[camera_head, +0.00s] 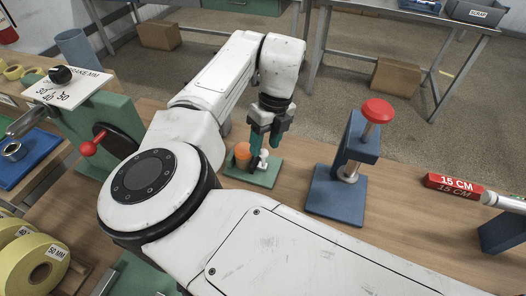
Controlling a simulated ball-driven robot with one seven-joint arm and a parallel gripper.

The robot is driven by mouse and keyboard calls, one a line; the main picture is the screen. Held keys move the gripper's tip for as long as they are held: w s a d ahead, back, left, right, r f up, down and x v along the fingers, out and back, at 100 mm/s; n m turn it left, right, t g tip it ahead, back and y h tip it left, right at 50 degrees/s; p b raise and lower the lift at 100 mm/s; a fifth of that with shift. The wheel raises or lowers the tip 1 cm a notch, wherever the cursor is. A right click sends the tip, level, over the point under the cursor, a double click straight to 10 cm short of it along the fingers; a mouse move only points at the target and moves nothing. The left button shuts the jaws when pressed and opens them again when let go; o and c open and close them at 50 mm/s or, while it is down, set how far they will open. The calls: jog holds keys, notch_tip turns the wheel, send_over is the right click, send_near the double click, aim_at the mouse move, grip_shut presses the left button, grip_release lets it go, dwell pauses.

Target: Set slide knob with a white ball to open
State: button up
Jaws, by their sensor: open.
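The slide knob with a white ball (264,154) stands on a small green base plate (262,178) on the wooden bench, near the middle of the head view. My gripper (265,146) points down right above and around the knob, with its teal fingers on either side of it. The gripper is open. Whether the fingers touch the knob cannot be told, since the gripper partly covers it.
A blue press with a red knob (377,110) stands to the right. A red "15 CM" block (453,184) is at far right. A green machine with a red ball handle (89,148) and yellow tape rolls (36,266) are at left. Bare bench lies around the plate.

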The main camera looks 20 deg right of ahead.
aim_at(263, 152)
jog(key=shift+a+f, duration=0.2)
jog(key=shift+f, duration=0.8)
jog(key=shift+a+f, duration=0.15)
jog(key=shift+f, duration=0.85)
grip_shut()
